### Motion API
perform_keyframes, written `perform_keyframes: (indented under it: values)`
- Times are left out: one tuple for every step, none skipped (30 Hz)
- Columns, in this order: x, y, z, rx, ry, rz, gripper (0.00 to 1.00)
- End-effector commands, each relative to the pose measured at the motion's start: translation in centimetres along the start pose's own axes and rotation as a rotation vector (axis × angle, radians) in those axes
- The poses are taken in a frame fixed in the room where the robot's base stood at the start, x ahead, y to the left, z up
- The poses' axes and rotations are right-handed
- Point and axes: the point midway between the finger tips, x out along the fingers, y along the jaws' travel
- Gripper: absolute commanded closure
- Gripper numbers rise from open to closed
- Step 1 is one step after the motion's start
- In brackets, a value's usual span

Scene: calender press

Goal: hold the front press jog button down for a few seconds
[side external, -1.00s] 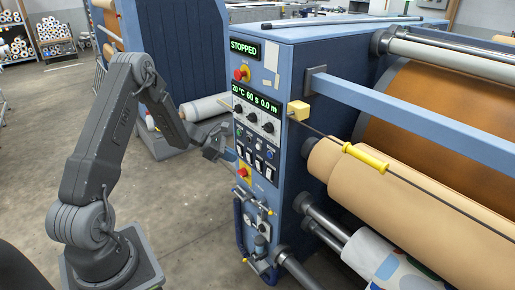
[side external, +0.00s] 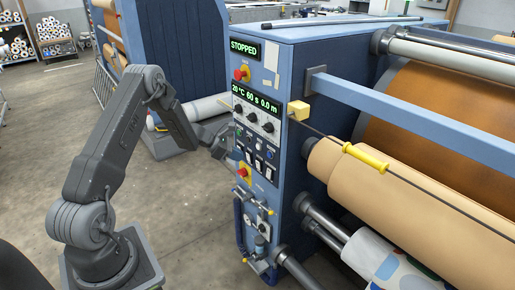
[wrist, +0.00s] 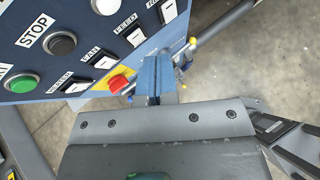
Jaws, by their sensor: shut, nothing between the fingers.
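The press control panel (side external: 257,130) is upright on the end of the blue press. It carries a row of round buttons, with a blue button (side external: 269,154) at the right end. I cannot read which button is labelled jog. In the wrist view, a green button (wrist: 19,84) and a dark button (wrist: 61,43) beside a STOP label show at upper left. My gripper (side external: 231,151) is by the panel's left edge in the side view. Its blue fingers (wrist: 151,77) are shut and empty in the wrist view, to the right of the green button.
A red knob (wrist: 119,83) on a yellow plate is close left of my fingers. White rocker switches (wrist: 105,62) line the panel below the buttons. Pipe fittings (side external: 257,240) project below the panel. A red emergency knob (side external: 240,74) is above. Open floor lies left.

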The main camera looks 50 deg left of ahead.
Motion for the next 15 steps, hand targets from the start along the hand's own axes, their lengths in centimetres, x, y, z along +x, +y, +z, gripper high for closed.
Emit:
perform_keyframes:
  values:
    - [0.6,0.4,0.4,0.003,0.000,0.000,1.00]
    - [0.8,0.6,0.6,0.002,0.000,0.000,1.00]
    - [1.2,0.8,0.8,0.002,0.000,-0.001,1.00]
    - [1.5,1.0,1.0,0.003,0.000,-0.001,1.00]
    - [1.7,1.2,1.2,0.003,0.000,-0.001,1.00]
    - [2.0,1.4,1.4,0.002,0.000,-0.001,1.00]
    - [2.2,1.6,1.6,0.003,0.000,-0.001,1.00]
    - [2.4,1.7,1.7,0.001,0.000,-0.001,1.00]
    - [2.6,1.9,1.9,0.001,0.000,-0.001,1.00]
    - [2.7,2.0,2.0,0.002,0.000,0.000,1.00]
    - [2.9,2.0,2.1,0.001,0.000,0.000,1.00]
    - [3.0,2.1,2.2,0.001,0.000,0.000,1.00]
    - [3.1,2.2,2.3,0.001,-0.001,0.000,1.00]
    - [3.1,2.3,2.3,0.000,-0.001,0.000,1.00]
    - [3.2,2.3,2.4,0.000,-0.001,0.000,1.00]
